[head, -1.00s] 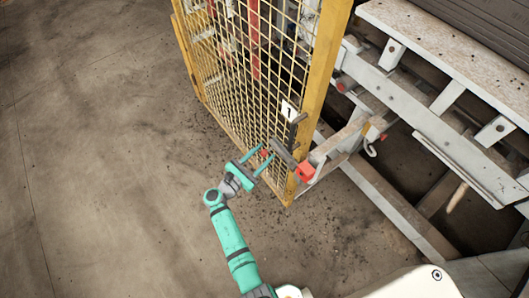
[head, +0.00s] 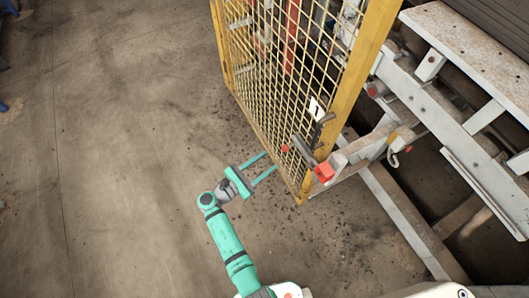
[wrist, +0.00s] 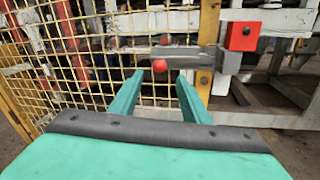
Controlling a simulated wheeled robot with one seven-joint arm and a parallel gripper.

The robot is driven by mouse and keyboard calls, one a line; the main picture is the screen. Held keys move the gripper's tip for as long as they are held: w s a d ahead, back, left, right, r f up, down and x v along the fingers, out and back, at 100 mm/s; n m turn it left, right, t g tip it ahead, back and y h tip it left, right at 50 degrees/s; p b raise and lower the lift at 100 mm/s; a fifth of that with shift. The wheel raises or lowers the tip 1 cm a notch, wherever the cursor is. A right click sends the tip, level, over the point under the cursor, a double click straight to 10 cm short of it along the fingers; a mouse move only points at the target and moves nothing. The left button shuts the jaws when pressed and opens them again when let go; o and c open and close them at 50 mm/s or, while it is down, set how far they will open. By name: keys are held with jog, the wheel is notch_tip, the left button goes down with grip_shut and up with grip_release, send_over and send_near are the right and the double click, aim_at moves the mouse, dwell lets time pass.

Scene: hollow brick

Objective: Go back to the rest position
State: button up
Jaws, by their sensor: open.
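My gripper (head: 266,170) is teal, with its two fingers apart and nothing between them. In the head view it is to the left of the yellow mesh gate (head: 276,75), clear of it. The gate carries a grey latch (head: 304,148) with a red block (head: 324,172) at its right end and a small red knob (head: 285,148) at its left. In the wrist view the gripper (wrist: 168,80) points at the latch (wrist: 170,58), and the red knob (wrist: 160,65) appears between the fingertips, beyond them. The red block (wrist: 242,36) is to the right.
A white metal frame (head: 440,110) with beams stands to the right of the gate. A hook (head: 393,158) hangs from it. The concrete floor (head: 120,150) on the left is wide and clear. Dark debris lies near the gate's foot.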

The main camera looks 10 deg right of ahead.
jog(key=s+a+f+m+y, duration=0.2)
jog(key=s+f+m+y, duration=0.2)
jog(key=s+f+y, duration=0.8)
jog(key=s+a+r+m+t+y, duration=0.1)
jog(key=s+a+m, duration=0.2)
jog(key=s, duration=0.3)
jog(key=s+a+r+m+t+y, duration=0.1)
jog(key=s+a+r+m, duration=0.15)
jog(key=s, duration=0.35)
jog(key=s+a+r+m+t+y, duration=0.1)
jog(key=s+r+m, duration=0.3)
jog(key=r, duration=0.8)
jog(key=s+a+r+m+t+y, duration=0.1)
jog(key=s+r+m+t, duration=0.3)
jog(key=r, duration=0.9)
jog(key=m, duration=0.3)
jog(key=shift+s+a+r+m, duration=0.15)
jog(key=shift+s+r+m, duration=0.1)
jog(key=shift+m, duration=0.1)
